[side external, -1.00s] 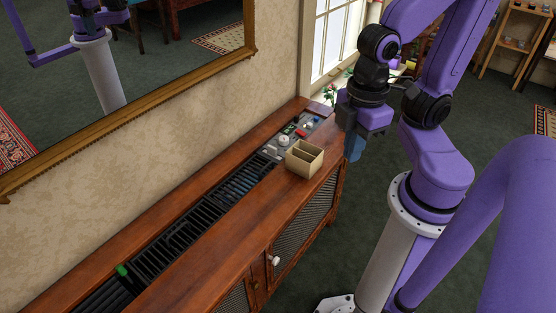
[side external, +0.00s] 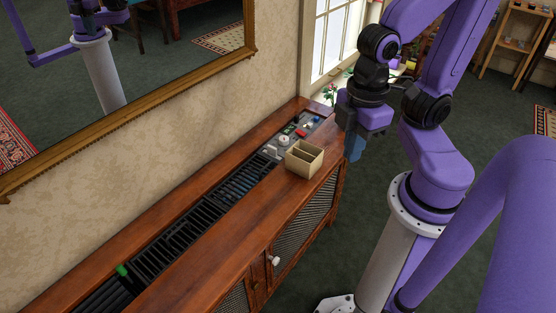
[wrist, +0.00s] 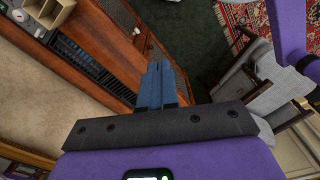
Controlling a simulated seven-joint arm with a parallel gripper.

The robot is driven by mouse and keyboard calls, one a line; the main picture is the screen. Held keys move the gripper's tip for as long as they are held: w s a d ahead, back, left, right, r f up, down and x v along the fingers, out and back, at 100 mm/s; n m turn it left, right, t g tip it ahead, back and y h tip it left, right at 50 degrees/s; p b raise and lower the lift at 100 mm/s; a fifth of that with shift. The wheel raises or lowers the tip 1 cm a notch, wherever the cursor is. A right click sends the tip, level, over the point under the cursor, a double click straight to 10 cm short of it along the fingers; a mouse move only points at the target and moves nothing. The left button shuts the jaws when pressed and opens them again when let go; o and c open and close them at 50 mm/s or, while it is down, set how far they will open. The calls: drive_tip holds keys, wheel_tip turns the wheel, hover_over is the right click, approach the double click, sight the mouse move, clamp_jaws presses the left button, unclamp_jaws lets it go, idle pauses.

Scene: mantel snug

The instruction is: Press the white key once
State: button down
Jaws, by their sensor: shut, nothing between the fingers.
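The control panel (side external: 292,140) is set into the far end of the wooden cabinet top. On it are a round white dial (side external: 284,139), green and red parts, a blue part, and a small pale piece (side external: 270,150) at its near end. This piece may be the white key, but it is too small to tell. The wrist view shows the dial (wrist: 19,16) and a pale piece (wrist: 39,32) at the top left. My gripper (side external: 354,152) is shut and empty, off the cabinet's front edge, to the right of the panel. Its blue fingers (wrist: 155,82) point away from the panel.
A beige divided box (side external: 304,158) stands on the cabinet beside the panel, toward my arm. Black slatted grilles (side external: 190,216) run along the cabinet top, with a green piece (side external: 122,270) on them. A gilt-framed mirror (side external: 130,122) hangs above. A grey chair (wrist: 245,85) stands right in the wrist view.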

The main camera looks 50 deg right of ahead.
drive_tip(key=shift+w, duration=0.1)
drive_tip(key=w+f+m+t, duration=0.2)
drive_tip(key=w+f, duration=0.1)
drive_tip(key=w, duration=1.4)
drive_tip(key=w+d+f+m+t, duration=0.1)
drive_tip(key=w+d+f+t, duration=0.15)
drive_tip(key=w+d, duration=0.4)
drive_tip(key=w+d+f+m+t, duration=0.1)
drive_tip(key=w+d+f, duration=0.25)
drive_tip(key=w, duration=0.55)
drive_tip(key=w+d+f+m+t+h, duration=0.1)
drive_tip(key=w+d+f, duration=0.2)
drive_tip(key=d, duration=0.5)
drive_tip(key=w+d+f+m, duration=0.1)
drive_tip(key=w+d+f, duration=0.2)
drive_tip(key=d, duration=0.5)
drive_tip(key=s+d+f+t+h, duration=0.1)
drive_tip(key=d+f, duration=0.3)
drive_tip(key=d, duration=0.5)
drive_tip(key=s+d+f+m+t+h, duration=0.1)
drive_tip(key=s+d+f, duration=0.2)
drive_tip(key=d, duration=0.6)
drive_tip(key=shift+s+d+f, duration=0.3)
drive_tip(key=shift+s+f, duration=0.1)
drive_tip(key=shift+f, duration=0.2)
